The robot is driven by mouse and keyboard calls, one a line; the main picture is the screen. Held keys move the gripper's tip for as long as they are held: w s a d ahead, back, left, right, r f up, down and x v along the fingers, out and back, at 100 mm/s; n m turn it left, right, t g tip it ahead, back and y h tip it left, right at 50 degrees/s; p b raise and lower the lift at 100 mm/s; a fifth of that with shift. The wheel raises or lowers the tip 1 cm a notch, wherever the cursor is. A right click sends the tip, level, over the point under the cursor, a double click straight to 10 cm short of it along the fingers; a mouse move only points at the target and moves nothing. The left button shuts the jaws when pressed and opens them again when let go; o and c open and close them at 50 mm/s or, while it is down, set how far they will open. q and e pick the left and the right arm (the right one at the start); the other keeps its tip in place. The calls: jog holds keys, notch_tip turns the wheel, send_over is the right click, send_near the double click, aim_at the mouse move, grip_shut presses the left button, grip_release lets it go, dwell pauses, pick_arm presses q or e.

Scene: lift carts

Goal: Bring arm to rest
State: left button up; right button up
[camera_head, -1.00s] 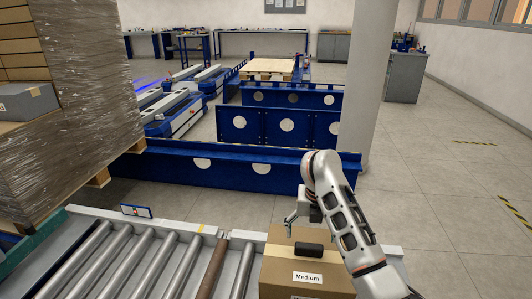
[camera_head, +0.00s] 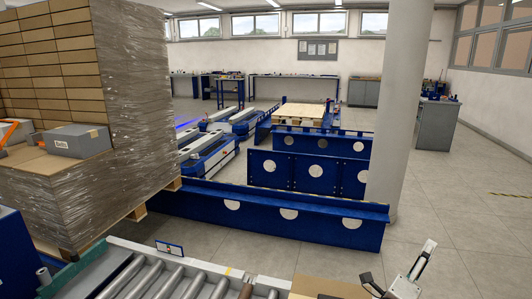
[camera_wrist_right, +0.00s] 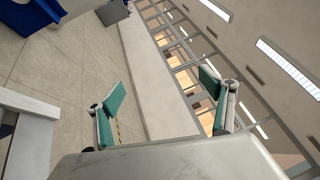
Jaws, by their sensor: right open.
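My right gripper (camera_head: 398,262) is at the bottom right of the head view, beside the right end of the conveyor. Its fingers point upward and stand apart, with nothing between them. In the right wrist view its two green-padded fingers (camera_wrist_right: 163,78) are spread wide, facing the wall, windows and ceiling. Most of the right arm is below the head view. My left gripper is in neither current view. A brown cardboard box (camera_head: 325,286) shows only its top at the bottom edge, left of my right gripper.
A roller conveyor (camera_head: 165,285) runs along the bottom left. A wrapped pallet stack (camera_head: 135,110) with a grey box (camera_head: 77,140) stands at left. Blue barriers (camera_head: 260,215) lie ahead, with a pillar (camera_head: 402,100) to their right. The floor at right is clear.

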jog(key=s+a+f+n+t+y+p, duration=0.1)
jog(key=s+a+f+n+t+y, duration=0.1)
jog(key=s+a+n+y, duration=0.45)
jog(key=s+a+f+n+t+y+p, duration=0.1)
jog(key=a+f+n+t+y, duration=0.1)
jog(key=a+n+y, duration=0.5)
jog(key=s+a+f+n+t+y+p, duration=0.1)
jog(key=s+a+f+n+t+y, duration=0.3)
jog(key=n, duration=0.6)
pick_arm(q)
jog(key=shift+s+d+r+g+p, duration=0.15)
jog(key=shift+s+r+p, duration=0.2)
jog(key=shift+r+p, duration=0.1)
jog(key=shift+s+d+r+g+p, duration=0.1)
jog(key=shift+s+r+g+p, duration=0.05)
jog(key=shift+s+r+p, duration=0.25)
pick_arm(e)
jog(key=s+a+f+n+g, duration=0.3)
jog(key=s+f+n+g, duration=0.7)
jog(key=s+f, duration=0.6)
jog(key=s+g, duration=0.1)
jog(key=s, duration=0.2)
jog(key=shift+a, duration=0.2)
pick_arm(q)
jog(key=shift+w+r, duration=0.2)
jog(key=shift+r, duration=0.15)
jog(key=shift+s+f, duration=0.1)
jog(key=shift+f, duration=0.05)
